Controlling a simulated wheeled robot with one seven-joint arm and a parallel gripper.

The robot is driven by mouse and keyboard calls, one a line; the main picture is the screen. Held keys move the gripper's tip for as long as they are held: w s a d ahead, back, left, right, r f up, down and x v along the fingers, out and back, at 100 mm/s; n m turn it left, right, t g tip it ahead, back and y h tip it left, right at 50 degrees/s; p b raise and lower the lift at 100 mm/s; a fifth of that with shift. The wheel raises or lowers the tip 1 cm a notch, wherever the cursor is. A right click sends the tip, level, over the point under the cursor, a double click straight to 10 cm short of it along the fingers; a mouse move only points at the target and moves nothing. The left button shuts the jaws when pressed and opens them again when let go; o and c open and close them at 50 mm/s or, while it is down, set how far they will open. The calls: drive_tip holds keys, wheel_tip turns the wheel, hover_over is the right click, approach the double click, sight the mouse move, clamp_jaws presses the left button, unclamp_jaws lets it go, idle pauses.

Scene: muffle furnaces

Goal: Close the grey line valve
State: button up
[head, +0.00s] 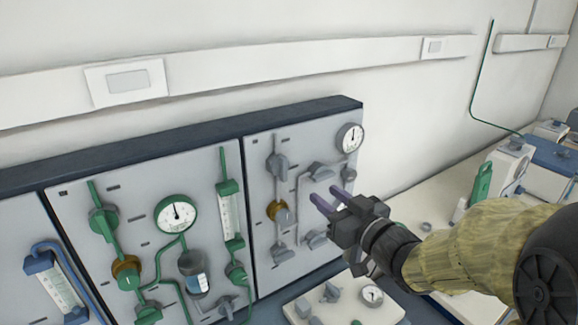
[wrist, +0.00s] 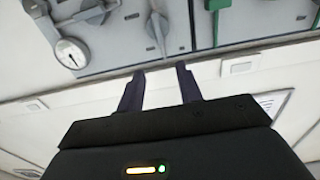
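The grey line runs on the right-hand panel (head: 262,150) in the head view, with several grey fittings on its pipe. A grey handle (head: 279,166) sits high on the left pipe. A brass-coloured round fitting with a grey knob (head: 284,216) sits below it. I cannot tell which one is the line valve. My gripper (head: 332,198) appears in front of the panel's right part and hides some fittings there. In the wrist view my gripper (wrist: 160,72) has its two fingers apart with nothing between them. A grey knob (wrist: 156,28) shows beyond the fingertips.
A round gauge (head: 350,137) is at the panel's upper right. The neighbouring panel carries a green line with a gauge (head: 176,214). Below my arm is a pale board (head: 385,312) with small parts. A bench (head: 430,190) with equipment stands to the right.

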sight(285, 164)
drive_tip(key=p+x, duration=0.3)
drive_tip(key=x, duration=1.2)
drive_tip(key=shift+a, duration=0.1)
drive_tip(key=shift+c, duration=0.3)
clamp_jaws()
